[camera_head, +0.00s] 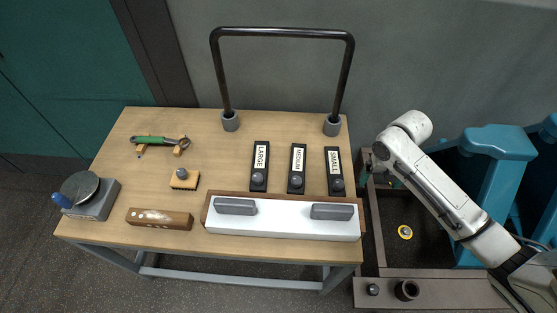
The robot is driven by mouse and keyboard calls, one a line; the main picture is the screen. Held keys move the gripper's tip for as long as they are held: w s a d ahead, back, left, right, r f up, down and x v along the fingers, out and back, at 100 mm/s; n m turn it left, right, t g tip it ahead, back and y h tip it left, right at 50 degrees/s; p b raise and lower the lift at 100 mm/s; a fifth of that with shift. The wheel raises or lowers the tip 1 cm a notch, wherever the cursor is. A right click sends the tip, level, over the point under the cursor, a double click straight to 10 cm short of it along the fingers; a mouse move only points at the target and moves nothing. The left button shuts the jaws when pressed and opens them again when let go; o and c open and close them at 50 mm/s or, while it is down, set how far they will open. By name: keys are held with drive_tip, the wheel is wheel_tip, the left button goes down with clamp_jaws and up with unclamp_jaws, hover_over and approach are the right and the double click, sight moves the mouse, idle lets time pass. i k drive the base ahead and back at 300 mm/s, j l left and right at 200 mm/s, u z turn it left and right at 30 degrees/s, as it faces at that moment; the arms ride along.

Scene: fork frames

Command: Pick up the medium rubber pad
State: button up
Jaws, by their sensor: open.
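A black strip with a white label reading MEDIUM (298,160) lies at the back right of the wooden table. A dark grey round piece (296,181) sits on its near end; I cannot tell whether this piece or the strip is the rubber pad. Similar strips lie on either side, LARGE (261,157) to the left and SMALL (334,161) to the right, each with a round piece. My white arm crosses the right of the view, right of the table and apart from the strips. I cannot make out my gripper's fingers.
On the wooden table (222,155), a white block (280,224) with two grey bars lies in front of the strips. A black hoop (282,32) rises behind them. A green-handled tool (150,140), brush (184,180), wooden block (160,218) and grey device (92,202) lie left.

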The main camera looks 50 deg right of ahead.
sight(296, 183)
drive_tip(key=i+j, duration=0.2)
drive_tip(key=i, duration=0.2)
drive_tip(key=i+j, duration=0.2)
drive_tip(key=i, duration=0.2)
